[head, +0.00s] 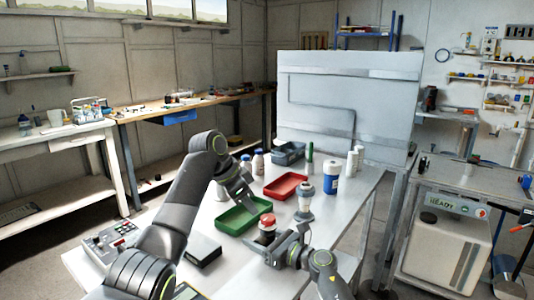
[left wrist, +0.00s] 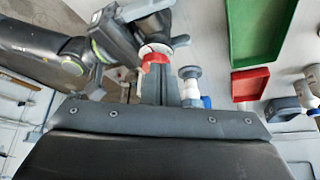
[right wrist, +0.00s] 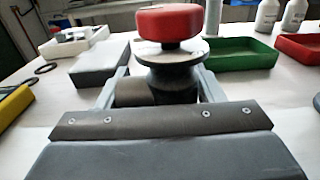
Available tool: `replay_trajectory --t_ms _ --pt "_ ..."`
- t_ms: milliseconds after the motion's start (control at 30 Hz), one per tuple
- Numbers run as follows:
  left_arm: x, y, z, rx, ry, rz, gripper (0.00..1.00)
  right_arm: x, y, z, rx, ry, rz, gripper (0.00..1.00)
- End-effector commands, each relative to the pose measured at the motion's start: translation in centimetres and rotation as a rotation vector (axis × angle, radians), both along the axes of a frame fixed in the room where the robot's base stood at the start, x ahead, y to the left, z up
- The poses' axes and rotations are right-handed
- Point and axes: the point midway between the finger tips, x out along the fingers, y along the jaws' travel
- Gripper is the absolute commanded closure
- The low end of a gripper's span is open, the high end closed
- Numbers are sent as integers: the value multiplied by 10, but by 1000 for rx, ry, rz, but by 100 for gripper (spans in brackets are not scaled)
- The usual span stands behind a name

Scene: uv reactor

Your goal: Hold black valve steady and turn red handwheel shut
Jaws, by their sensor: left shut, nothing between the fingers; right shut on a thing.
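The black valve (right wrist: 172,82) stands upright on the table, with the round red handwheel (right wrist: 168,22) on top. In the head view the red handwheel (head: 267,220) is to the right of the green tray. My right gripper (head: 274,250) is shut on the black valve's body; its fingers show on both sides in the right wrist view. My left gripper (head: 251,207) is shut and empty, above the green tray and apart from the handwheel. In the left wrist view the red handwheel (left wrist: 154,58) shows just past the closed fingertips.
The green tray (head: 226,228) lies left of the valve, and a red tray (head: 286,178) lies behind. A white and grey fitting (head: 305,190) stands right of the green tray. A blue and white container (head: 331,170) and bottles stand farther back. A dark box (head: 203,249) lies at front left.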

Motion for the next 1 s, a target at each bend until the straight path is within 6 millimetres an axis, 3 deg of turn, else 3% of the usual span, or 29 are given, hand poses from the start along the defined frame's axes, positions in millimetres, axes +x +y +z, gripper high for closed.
replay_trajectory --t_ms 233,633,667,700,833,1000 --pt "0 1 26 1 0 0 100 0 -1 0 0 0 -2 69" --pt "0 0 29 1 0 0 100 0 -1 0 0 0 -2 69" --pt "0 0 29 1 0 0 100 0 -1 0 0 0 -2 36" --pt "0 0 29 1 0 0 100 0 -1 0 0 0 -2 31" --pt "0 1 29 1 0 0 100 0 -1 0 0 0 -2 14" --pt "0 1 29 1 0 0 100 0 -1 0 0 0 -2 13"
